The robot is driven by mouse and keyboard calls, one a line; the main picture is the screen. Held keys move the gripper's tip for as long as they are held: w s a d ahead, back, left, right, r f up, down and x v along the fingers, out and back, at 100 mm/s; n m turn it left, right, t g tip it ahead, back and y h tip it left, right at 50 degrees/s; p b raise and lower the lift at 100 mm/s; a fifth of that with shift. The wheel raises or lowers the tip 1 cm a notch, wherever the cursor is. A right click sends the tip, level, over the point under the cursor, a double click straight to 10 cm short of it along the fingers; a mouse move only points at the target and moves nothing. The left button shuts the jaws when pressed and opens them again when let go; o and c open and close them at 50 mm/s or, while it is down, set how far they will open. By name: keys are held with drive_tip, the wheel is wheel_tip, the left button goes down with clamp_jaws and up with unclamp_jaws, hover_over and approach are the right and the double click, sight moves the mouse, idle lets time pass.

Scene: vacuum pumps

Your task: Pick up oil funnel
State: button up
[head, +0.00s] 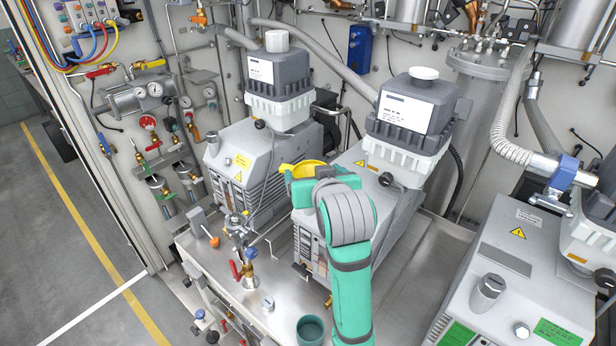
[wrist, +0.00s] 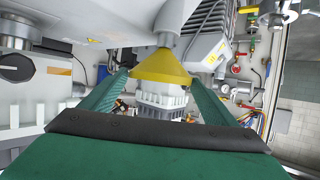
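The oil funnel is yellow; in the wrist view the funnel (wrist: 160,69) sits between my two green fingertips. Its wide rim spans nearly the whole space between them, and I cannot tell whether both fingers press on it. Its narrow end meets a short grey cylinder. In the head view the yellow funnel (head: 304,168) shows just beyond my teal gripper (head: 318,188), above the front of the middle pump. The gripper and wrist hide its lower part. My gripper (wrist: 160,82) has its fingers apart, one at each side of the funnel.
The middle pump (head: 410,205) and the left pump (head: 262,165) stand beside my arm, with tall grey filter units on top. Valves and a blue fitting (head: 250,252) rise from the bench at the left. Another pump (head: 515,270) stands at the right. Clear floor lies at the far left.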

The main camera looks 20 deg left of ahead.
drive_tip(key=c, duration=0.8)
drive_tip(key=shift+r, duration=0.1)
